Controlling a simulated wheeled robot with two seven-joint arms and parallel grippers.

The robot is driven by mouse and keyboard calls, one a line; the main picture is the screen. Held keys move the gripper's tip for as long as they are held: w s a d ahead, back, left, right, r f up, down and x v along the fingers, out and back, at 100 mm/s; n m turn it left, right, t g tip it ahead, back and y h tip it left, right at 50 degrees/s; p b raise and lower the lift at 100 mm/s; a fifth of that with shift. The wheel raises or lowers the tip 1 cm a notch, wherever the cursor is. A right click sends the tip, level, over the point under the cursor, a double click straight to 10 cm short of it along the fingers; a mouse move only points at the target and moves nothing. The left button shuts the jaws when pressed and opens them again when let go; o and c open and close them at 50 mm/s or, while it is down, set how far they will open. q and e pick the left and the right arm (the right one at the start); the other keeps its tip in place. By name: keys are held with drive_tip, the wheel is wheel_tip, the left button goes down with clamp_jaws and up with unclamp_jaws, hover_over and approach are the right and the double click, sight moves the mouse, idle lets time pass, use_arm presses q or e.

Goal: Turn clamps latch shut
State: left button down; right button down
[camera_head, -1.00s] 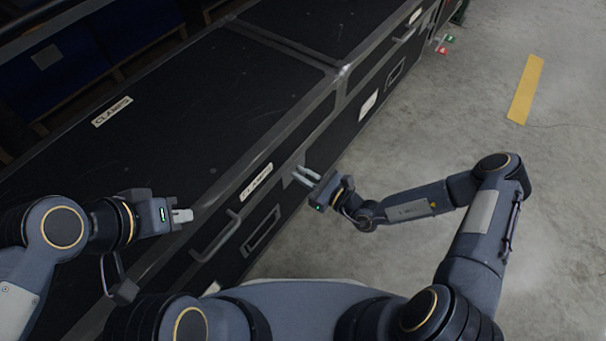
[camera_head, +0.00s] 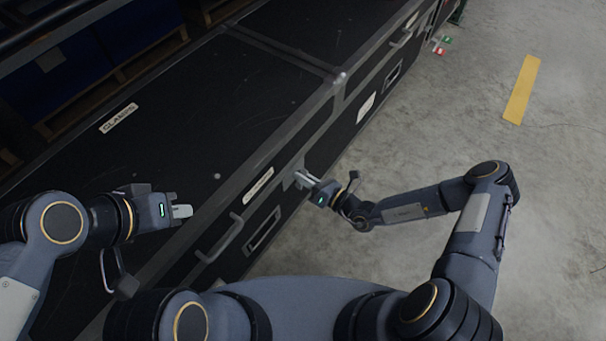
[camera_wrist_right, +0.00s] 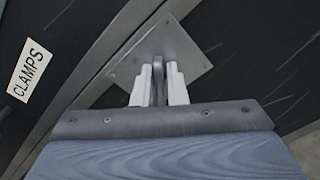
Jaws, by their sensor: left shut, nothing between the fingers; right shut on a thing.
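The black clamps case (camera_head: 170,140) has a CLAMPS label on its lid and another CLAMPS label (camera_head: 258,186) on its front face. The latch (camera_head: 289,181) is a grey metal plate on the front face beside that label. In the right wrist view the latch plate (camera_wrist_right: 187,58) looks diamond-shaped, with an upright tab (camera_wrist_right: 158,75) at its middle. My right gripper (camera_head: 302,179) is at the latch, its fingers (camera_wrist_right: 159,85) shut on the tab. My left gripper (camera_head: 190,211) is shut and empty above the lid near its front edge.
A handle (camera_head: 220,240) sticks out of the case front, left of the latch. Another black case (camera_head: 300,35) adjoins beyond. Bare concrete floor (camera_head: 420,130) lies to the right, with a yellow stripe (camera_head: 521,90).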

drive_tip(key=m, duration=0.4)
drive_tip(key=shift+f+m+p, duration=0.1)
drive_tip(key=shift+m+p, duration=0.2)
drive_tip(key=m, duration=0.5)
drive_tip(key=shift+w+d+f+m, duration=0.1)
drive_tip(key=shift+f+m, duration=0.1)
drive_tip(key=shift+m, duration=0.1)
drive_tip(key=c, duration=1.6)
unclamp_jaws()
drive_tip(key=shift+o, duration=0.2)
drive_tip(key=p+v, duration=0.1)
drive_tip(key=v, duration=0.6)
drive_tip(key=shift+s+d, duration=0.25)
drive_tip(key=shift+d, duration=0.05)
